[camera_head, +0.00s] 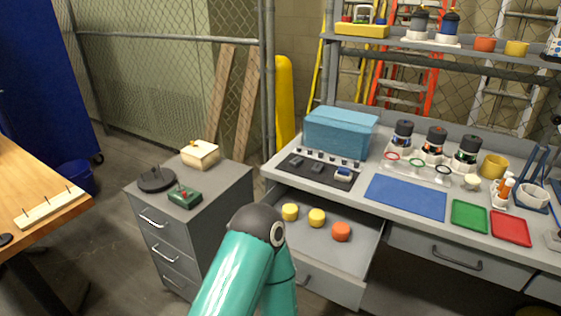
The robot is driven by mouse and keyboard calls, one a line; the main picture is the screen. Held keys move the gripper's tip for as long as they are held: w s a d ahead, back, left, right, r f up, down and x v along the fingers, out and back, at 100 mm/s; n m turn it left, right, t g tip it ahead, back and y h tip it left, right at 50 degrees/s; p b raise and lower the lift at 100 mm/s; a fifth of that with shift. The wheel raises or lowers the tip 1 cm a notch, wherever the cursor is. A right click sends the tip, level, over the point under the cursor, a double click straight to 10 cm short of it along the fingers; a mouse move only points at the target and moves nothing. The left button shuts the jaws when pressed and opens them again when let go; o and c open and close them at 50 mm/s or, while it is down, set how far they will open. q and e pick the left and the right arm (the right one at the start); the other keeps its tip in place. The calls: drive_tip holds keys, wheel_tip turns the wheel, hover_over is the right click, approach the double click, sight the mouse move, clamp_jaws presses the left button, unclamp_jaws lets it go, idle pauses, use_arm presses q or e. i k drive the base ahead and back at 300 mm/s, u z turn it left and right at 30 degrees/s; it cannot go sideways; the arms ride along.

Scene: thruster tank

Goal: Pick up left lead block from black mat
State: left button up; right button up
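The black mat (312,177) lies on the left end of the grey workbench, in front of a blue box. Small dark grey blocks, which look like the lead blocks, lie on it: a left one (297,161) and one to its right (317,167). A small blue and pale item (343,172) sits toward the mat's right end. No gripper fingers show; both grippers are out of view.
An open drawer (300,238) holding yellow and orange round pieces juts out below the mat. The blue box (340,131) stands behind the mat. A grey cabinet (170,222) stands left of the bench. A blue mat (405,197) lies to the right.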

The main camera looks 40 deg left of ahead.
sight(296, 161)
drive_tip(key=u, duration=0.15)
drive_tip(key=k, duration=1.2)
drive_tip(key=u, duration=1.35)
drive_tip(key=i, duration=1)
drive_tip(key=z, duration=0.1)
